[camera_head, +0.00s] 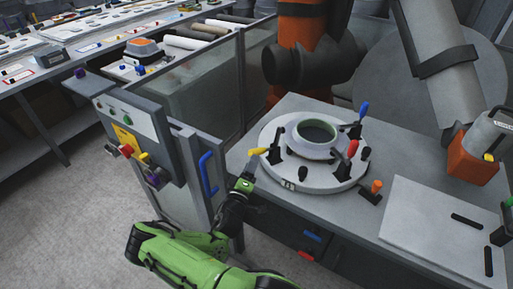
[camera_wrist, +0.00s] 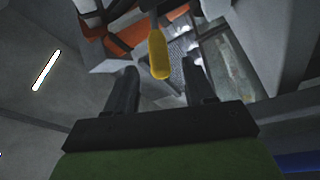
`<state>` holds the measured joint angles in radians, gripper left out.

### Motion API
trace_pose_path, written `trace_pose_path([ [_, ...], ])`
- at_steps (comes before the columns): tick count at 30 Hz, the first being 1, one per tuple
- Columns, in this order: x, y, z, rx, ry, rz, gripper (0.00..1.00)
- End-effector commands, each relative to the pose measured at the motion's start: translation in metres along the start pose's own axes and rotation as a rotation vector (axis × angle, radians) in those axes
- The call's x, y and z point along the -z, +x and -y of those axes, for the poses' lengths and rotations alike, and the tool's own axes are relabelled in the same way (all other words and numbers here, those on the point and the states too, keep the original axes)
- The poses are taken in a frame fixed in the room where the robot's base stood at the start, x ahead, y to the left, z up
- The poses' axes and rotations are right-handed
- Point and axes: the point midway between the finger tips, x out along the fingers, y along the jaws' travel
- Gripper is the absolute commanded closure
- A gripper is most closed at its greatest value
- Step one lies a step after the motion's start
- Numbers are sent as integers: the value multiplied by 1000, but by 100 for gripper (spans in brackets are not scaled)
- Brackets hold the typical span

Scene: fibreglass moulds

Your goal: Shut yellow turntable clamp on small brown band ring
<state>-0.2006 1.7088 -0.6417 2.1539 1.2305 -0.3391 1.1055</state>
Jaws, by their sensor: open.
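The yellow clamp handle (camera_head: 258,151) sticks out from the left side of the round white turntable (camera_head: 325,183), beside a dark clamp body (camera_head: 274,152). A pale ring (camera_head: 297,142) with a greenish inside sits at the turntable's centre; I cannot make out a brown band on it. My gripper (camera_head: 247,181) is just below and left of the yellow handle. In the wrist view my gripper (camera_wrist: 158,78) is open, and the yellow handle (camera_wrist: 158,55) shows between its two fingers, with space on both sides. Whether the clamp touches the ring is unclear.
Blue (camera_head: 364,108) and red (camera_head: 352,149) handles stand around the turntable. An orange-tipped lever (camera_head: 376,187) is at its right. A control box (camera_head: 130,135) and blue door handle (camera_head: 208,174) are close left of my arm. A white board (camera_head: 440,225) lies right.

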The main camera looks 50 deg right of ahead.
Motion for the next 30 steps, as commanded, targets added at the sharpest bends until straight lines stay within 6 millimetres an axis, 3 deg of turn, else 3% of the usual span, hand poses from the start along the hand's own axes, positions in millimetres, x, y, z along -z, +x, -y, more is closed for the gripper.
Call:
trace_pose_path([
  [3,-1,32,-1,-4,4,2,46],
  [9,-1,71,-1,-2,2,2,46],
  [13,0,82,-1,-1,0,1,46],
  [20,0,83,0,0,-2,1,46],
  [30,0,82,0,0,-1,2,95],
])
